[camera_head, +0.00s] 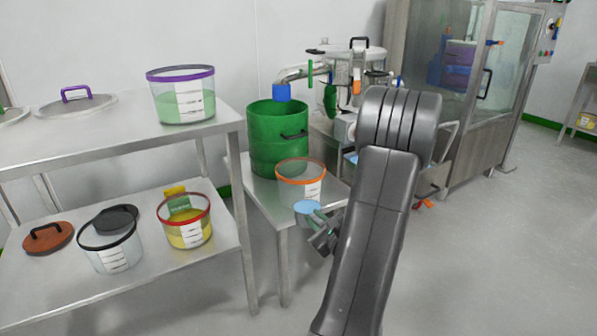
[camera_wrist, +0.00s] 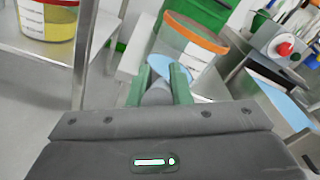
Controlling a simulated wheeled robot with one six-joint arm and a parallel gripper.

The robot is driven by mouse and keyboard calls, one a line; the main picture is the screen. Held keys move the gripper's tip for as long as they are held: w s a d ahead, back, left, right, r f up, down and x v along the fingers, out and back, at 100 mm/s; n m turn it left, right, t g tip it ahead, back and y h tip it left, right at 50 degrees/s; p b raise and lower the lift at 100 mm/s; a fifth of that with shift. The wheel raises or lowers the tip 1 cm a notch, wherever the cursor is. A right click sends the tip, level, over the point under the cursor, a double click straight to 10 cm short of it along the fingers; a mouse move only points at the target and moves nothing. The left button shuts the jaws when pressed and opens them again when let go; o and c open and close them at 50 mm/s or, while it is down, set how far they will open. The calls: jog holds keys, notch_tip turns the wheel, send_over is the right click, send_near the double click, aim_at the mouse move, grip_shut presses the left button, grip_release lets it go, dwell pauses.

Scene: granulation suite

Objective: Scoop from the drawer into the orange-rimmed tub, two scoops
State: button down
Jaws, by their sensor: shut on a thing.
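The orange-rimmed tub (camera_head: 300,172) is clear and stands on a low steel table, in front of a green drum. It also shows in the wrist view (camera_wrist: 188,38), just beyond my gripper. My gripper (camera_head: 324,232) is shut on a scoop with a light blue bowl (camera_head: 307,207). In the wrist view, my gripper's green fingers (camera_wrist: 166,88) hold the scoop's grey handle, and the pale blue bowl (camera_wrist: 171,69) points toward the tub. The bowl is in front of and below the tub's rim. I cannot tell whether the bowl holds anything. I cannot make out the drawer.
The green drum (camera_head: 278,138) stands close behind the tub. A steel shelf (camera_head: 75,138) at left holds a purple-rimmed tub (camera_head: 181,95), a red-rimmed tub (camera_head: 185,222) and a black-rimmed tub (camera_head: 110,240). Machinery stands behind my arm. Open floor lies at right.

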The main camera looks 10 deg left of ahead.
jog(key=s+a+r+n+g+y, duration=0.1)
jog(key=s+a+r+y, duration=0.1)
jog(key=r, duration=0.9)
jog(key=shift+a+r+n, duration=0.3)
jog(key=shift+a+n, duration=0.1)
jog(key=shift+a, duration=0.3)
